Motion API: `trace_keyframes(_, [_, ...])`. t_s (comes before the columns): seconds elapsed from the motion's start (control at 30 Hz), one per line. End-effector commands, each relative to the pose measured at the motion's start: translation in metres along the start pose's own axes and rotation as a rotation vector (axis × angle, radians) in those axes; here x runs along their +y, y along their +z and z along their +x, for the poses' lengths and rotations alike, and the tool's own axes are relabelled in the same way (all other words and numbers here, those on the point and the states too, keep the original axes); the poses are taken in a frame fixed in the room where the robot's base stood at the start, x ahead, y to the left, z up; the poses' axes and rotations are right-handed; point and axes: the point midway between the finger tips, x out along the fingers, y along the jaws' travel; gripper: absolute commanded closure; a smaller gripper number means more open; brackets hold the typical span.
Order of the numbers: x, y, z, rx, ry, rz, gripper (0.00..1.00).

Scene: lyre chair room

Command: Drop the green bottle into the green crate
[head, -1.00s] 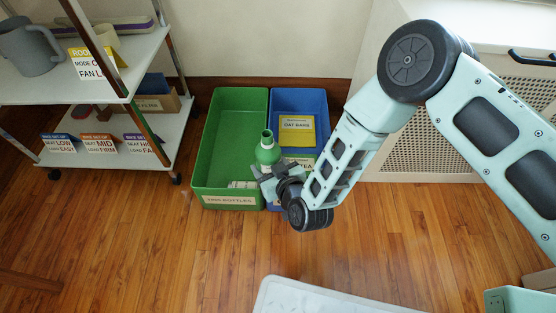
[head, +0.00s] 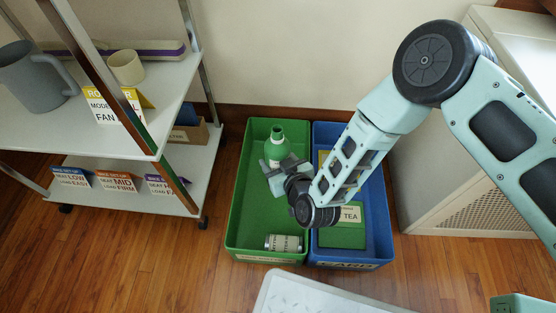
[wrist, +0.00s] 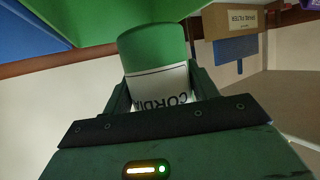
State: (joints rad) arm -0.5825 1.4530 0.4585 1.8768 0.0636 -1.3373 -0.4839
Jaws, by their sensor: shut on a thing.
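The green bottle (head: 276,142), with a pale label, is held upright or nearly so in my gripper (head: 278,172). In the head view it appears over the inside of the green crate (head: 234,215), toward its back half; its exact height is hard to tell. In the wrist view the bottle's green end and white label (wrist: 158,85) show between the two fingers of my gripper (wrist: 162,95), which is shut on it. My gripper hides part of the bottle's lower side in the head view.
A can (head: 284,243) lies at the front of the green crate. A blue crate (head: 380,225) stands against its right side, with a green tea box (head: 343,232) inside. A shelf unit (head: 150,185) stands left. A pale slab (head: 310,295) is in front.

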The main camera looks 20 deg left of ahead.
Motion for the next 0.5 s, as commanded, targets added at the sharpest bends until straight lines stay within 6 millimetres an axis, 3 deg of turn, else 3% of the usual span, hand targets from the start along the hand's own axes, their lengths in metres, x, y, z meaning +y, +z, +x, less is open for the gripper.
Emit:
trace_keyframes(0.3, [0.0, 0.036, 0.015, 0.0, 0.001, 0.001, 0.64])
trace_keyframes(0.5, [0.0, 0.05, 0.021, 0.001, 0.001, 0.001, 0.64])
